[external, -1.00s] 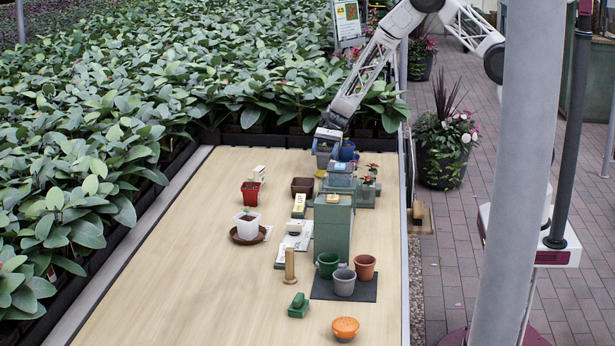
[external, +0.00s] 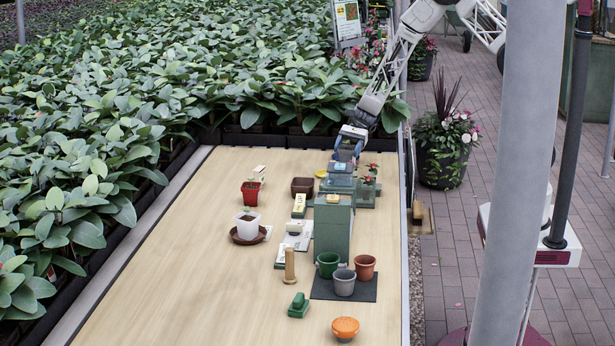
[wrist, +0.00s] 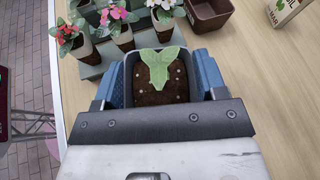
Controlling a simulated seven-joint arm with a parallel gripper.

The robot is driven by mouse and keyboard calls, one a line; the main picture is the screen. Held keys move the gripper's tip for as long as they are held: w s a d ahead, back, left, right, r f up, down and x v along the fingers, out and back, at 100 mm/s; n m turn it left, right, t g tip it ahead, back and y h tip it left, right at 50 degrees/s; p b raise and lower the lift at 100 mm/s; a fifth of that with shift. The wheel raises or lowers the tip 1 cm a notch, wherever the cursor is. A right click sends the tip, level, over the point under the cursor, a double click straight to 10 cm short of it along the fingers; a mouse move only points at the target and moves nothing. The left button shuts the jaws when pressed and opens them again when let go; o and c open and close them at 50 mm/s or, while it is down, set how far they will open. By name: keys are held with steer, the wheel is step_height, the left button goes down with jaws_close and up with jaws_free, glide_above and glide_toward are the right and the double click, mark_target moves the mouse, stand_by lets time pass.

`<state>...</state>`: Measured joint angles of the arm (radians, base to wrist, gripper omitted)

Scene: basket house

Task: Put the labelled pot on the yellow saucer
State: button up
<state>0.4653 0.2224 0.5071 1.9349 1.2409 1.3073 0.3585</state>
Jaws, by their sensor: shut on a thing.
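My gripper (wrist: 160,82) is shut on a dark pot (wrist: 138,94) with brown soil and a green seedling; its blue fingers flank the pot. I cannot see a label on this pot from above. In the external view my gripper (external: 347,151) is at the far right end of the table, above the grey-green stepped stand; the held pot is mostly hidden there. The saucer does not show in the wrist view.
Potted flowers (wrist: 118,38) stand close to the held pot. A brown square pot (external: 302,187), a red pot (external: 250,194) and a white pot (external: 247,227) on a brown saucer stand leftward. A tall green block (external: 333,226) is nearer. The table's left side is clear.

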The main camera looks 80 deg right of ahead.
steer(key=s+m+t, duration=0.1)
steer(key=s, duration=0.6)
steer(key=shift+s+r+m+t+h, duration=0.2)
steer(key=shift+s+m+t+h, duration=0.1)
steer(key=shift+s+m+t, duration=0.1)
steer(key=shift+w, duration=0.15)
steer(key=w+d, duration=0.2)
steer(key=w, duration=0.5)
steer(key=w+d+f, duration=0.1)
steer(key=w, duration=0.7)
steer(key=shift+w+d+f, duration=0.15)
steer(key=shift+d+f, duration=0.1)
steer(key=shift+d, duration=0.15)
steer(key=shift+f, duration=1.75)
steer(key=shift+f, duration=0.15)
steer(key=o, duration=1.3)
steer(key=shift+c, duration=0.2)
